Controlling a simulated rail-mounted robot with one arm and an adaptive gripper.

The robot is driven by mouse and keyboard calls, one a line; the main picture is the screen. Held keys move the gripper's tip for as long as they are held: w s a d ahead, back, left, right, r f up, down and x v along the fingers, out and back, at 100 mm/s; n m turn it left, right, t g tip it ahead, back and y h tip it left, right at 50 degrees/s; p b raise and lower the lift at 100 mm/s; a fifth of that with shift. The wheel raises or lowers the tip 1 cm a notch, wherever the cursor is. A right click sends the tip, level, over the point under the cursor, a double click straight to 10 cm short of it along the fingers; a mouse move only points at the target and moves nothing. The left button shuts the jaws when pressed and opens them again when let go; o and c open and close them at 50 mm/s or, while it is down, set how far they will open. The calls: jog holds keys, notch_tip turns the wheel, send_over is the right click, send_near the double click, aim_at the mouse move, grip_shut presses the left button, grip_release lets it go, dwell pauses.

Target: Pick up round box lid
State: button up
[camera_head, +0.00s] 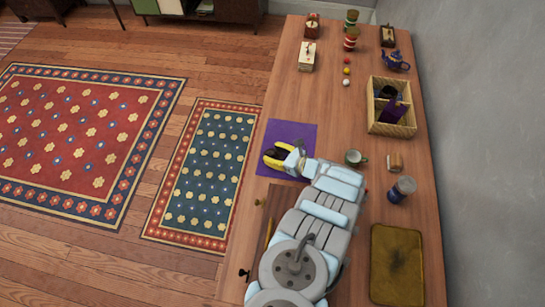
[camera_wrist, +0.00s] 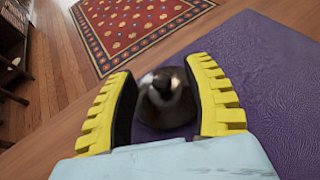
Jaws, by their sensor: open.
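A dark round object with a shiny grey-brown top (camera_wrist: 165,95) stands on the purple mat (camera_wrist: 285,75) in the wrist view. It looks like the round box with its lid, but it is blurred and the seam between lid and box cannot be made out. My gripper (camera_wrist: 163,66) is open, with one yellow finger on each side of the object and gaps showing beside it. In the head view my gripper (camera_head: 274,155) is low over the purple mat (camera_head: 300,132) near the table's left edge, and largely hides the object.
A blue teapot (camera_head: 396,60) stands at the back.

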jog(key=shift+w+a, duration=0.1)
grip_shut()
dwell(0.5)
